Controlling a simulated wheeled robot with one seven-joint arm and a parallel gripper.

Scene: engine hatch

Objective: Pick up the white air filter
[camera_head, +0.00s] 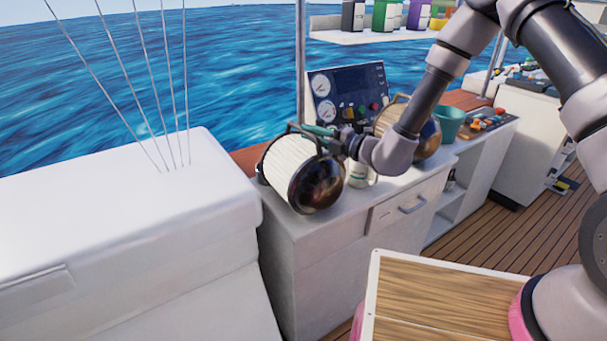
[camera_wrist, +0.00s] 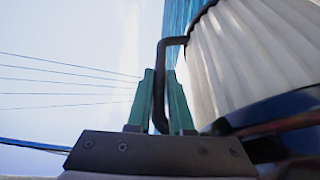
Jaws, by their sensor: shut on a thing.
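The white air filter (camera_head: 289,158) is a pleated white cylinder with a dark glossy end cap. It is at the left end of the white counter, tilted, and I cannot tell whether it touches the top. In the wrist view its pleated side (camera_wrist: 255,45) fills the upper right. My gripper (camera_head: 322,131) is at the filter's upper side. In the wrist view, the green fingers of my gripper (camera_wrist: 160,100) are shut on the filter's dark wire handle (camera_wrist: 159,75). The gripper and handle hide part of each other.
A second, tan filter (camera_head: 392,118) stands right on the counter (camera_head: 345,222), partly behind my arm. A white bottle (camera_head: 362,174), a gauge panel (camera_head: 345,92) and a teal bucket (camera_head: 448,122) are close by. A white box (camera_head: 120,215) stands left, a wooden-topped surface (camera_head: 440,300) in front.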

